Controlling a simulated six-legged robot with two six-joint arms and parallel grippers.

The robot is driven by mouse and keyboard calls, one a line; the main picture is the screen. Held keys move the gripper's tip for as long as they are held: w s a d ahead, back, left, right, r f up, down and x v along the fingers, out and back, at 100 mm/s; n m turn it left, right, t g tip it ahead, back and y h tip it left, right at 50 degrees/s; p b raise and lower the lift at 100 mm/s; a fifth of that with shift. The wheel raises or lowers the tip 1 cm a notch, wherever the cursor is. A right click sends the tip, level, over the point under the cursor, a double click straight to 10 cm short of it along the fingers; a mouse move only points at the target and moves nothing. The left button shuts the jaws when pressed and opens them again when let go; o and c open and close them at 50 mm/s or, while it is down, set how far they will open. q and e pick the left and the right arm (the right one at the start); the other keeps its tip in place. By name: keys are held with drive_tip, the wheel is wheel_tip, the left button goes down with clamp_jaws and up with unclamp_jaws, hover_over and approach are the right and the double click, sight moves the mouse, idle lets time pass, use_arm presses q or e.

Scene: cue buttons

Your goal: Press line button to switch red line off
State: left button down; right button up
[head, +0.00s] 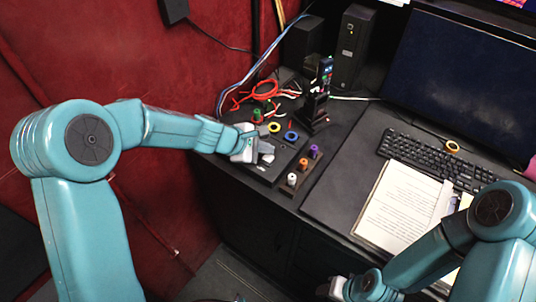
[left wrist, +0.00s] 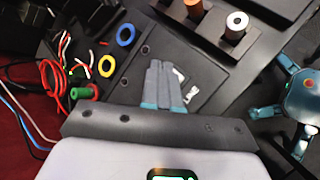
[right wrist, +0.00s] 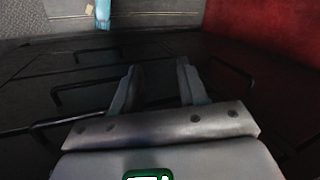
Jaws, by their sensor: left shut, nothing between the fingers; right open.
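My left gripper (head: 262,153) is shut and empty over a dark flat panel on the desk (left wrist: 135,88). Its closed fingers also show in the left wrist view (left wrist: 160,68). Small white pieces (left wrist: 191,92) lie on the panel just right of the fingers; whether one is the line button I cannot tell. Whether the fingertips touch the panel is unclear. I cannot pick out a lit red line. My right gripper (right wrist: 155,82) is open and empty, low in front of dark drawers with bar handles.
A blue ring (head: 291,136) and a yellow ring (head: 274,127) lie behind the left gripper, near red cables (head: 265,90). A strip with white (head: 292,179), orange (head: 303,164) and purple (head: 313,152) cylinders stands to its right. Papers (head: 400,205) and a keyboard (head: 440,160) lie farther right.

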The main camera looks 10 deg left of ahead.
sight(265, 159)
use_arm(q)
wheel_tip(265, 159, up, 5)
drive_tip(key=p, duration=0.4)
drive_tip(key=shift+p, duration=0.3)
drive_tip(key=shift+s, duration=0.1)
idle(0.7)
